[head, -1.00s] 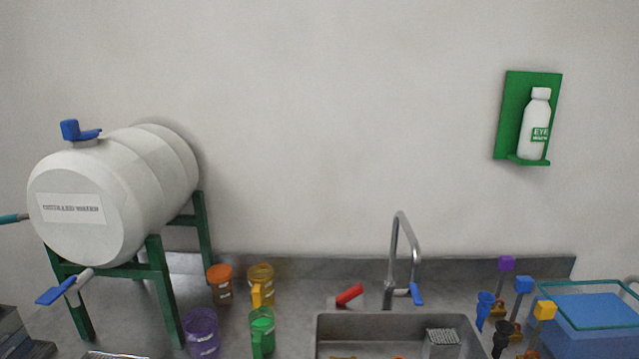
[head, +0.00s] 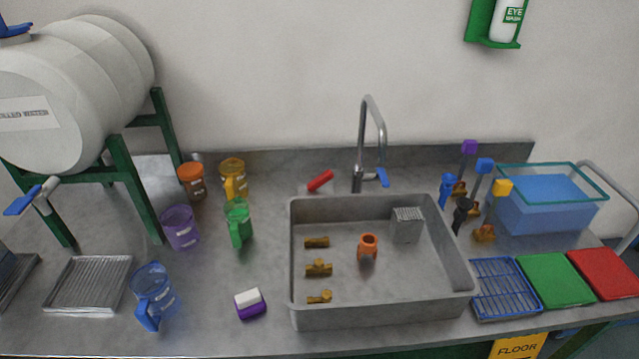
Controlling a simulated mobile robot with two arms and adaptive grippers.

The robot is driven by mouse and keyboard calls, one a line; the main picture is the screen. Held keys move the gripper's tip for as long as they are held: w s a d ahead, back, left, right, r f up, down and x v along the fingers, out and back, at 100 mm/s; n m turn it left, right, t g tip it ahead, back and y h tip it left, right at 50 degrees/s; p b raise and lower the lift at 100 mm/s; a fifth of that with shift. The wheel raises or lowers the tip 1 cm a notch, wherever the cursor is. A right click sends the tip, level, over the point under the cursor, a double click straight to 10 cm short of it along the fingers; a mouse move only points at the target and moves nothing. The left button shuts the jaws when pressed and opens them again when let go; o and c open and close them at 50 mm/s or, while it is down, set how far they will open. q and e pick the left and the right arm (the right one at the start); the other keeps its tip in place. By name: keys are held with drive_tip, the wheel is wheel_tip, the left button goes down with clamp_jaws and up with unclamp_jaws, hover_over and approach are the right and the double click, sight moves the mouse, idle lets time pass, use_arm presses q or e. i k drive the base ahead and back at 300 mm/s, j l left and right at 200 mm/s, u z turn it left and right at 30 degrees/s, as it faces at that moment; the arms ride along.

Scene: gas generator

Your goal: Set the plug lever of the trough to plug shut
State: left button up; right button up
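A grey rectangular basin (head: 384,312), which looks like the trough, is set in the middle of the counter. A red lever (head: 320,181) lies low and slanted on the counter behind the basin's back left corner; it looks like the plug lever, but I cannot tell its setting. A grey perforated block (head: 407,225), an orange fitting (head: 367,246) and several brass fittings (head: 318,268) sit inside the basin. No plug is clearly visible. Neither of my grippers is in view.
A tap (head: 359,150) with a blue handle stands behind the basin, right of the red lever. A water-filled clear tank (head: 550,205) stands at right. Coloured jugs (head: 239,222) and a white barrel (head: 70,90) on a green stand are at left. Counter left of the basin is partly clear.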

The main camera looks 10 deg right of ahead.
sight(326, 176)
drive_tip(key=i+j+u, duration=0.15)
drive_tip(key=j, duration=0.25)
drive_tip(key=j+u, duration=0.2)
drive_tip(key=j, duration=0.2)
drive_tip(key=i+j+u, duration=0.15)
drive_tip(key=j, duration=0.25)
